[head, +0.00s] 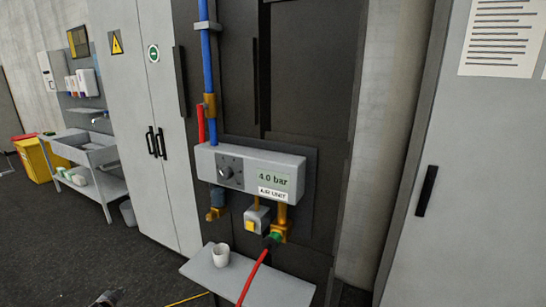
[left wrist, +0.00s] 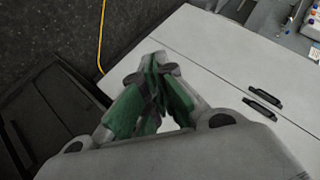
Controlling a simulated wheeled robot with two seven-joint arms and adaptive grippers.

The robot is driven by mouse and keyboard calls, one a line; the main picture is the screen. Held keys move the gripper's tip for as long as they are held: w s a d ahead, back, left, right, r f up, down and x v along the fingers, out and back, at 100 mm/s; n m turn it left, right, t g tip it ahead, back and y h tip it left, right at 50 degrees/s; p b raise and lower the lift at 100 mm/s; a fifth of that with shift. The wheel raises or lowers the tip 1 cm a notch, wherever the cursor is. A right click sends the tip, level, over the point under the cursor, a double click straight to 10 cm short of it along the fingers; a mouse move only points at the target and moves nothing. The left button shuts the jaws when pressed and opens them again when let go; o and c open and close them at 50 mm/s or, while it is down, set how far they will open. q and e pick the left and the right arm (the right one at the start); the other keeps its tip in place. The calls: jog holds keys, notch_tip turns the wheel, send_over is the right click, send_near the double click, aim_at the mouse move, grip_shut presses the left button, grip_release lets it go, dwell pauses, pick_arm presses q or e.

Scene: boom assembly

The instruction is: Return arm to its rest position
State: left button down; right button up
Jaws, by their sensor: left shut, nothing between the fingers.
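My left gripper (head: 107,297) shows only as a small dark piece at the bottom left edge of the head view, low over the dark floor. In the left wrist view the same gripper (left wrist: 155,68) shows its green finger pads close together, shut and empty. Nothing touches its fingers. My right gripper is in neither view. The grey air unit (head: 250,170) reads 4.0 bar on the dark panel, well apart from the left gripper.
A red hose (head: 254,277) hangs from the air unit past a small shelf (head: 240,279) bearing a white mug (head: 221,254). Tall cabinets (head: 135,120) stand behind. A sink bench (head: 88,150) and a yellow bin (head: 38,160) are at left. The floor (head: 60,250) at lower left looks open.

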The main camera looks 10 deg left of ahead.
pick_arm(q)
jog(key=s+d+f+g+h, duration=0.1)
jog(key=s+d+f+g, duration=0.1)
jog(key=s+d+f, duration=0.55)
jog(key=s+d+f+n+g+h, duration=0.1)
jog(key=s+d+f, duration=0.3)
jog(key=s+f, duration=0.55)
jog(key=s+d+f+g, duration=0.2)
jog(key=s+d+f, duration=0.4)
jog(key=f, duration=0.4)
jog(key=s+d+f+g+h, duration=0.1)
jog(key=s+d+f, duration=0.2)
jog(key=s+d, duration=0.6)
jog(key=s+d+f+g+h, duration=0.1)
jog(key=s+d+f, duration=0.3)
jog(key=s+d, duration=0.5)
jog(key=s+d+f+n+g+h, duration=0.1)
jog(key=s+d+f, duration=0.3)
jog(key=s+d, duration=0.5)
jog(key=s, duration=0.2)
jog(key=shift+s+d+g+h, duration=0.15)
jog(key=shift+s+g+h, duration=0.15)
jog(key=shift+s, duration=0.1)
jog(key=shift+w, duration=0.2)
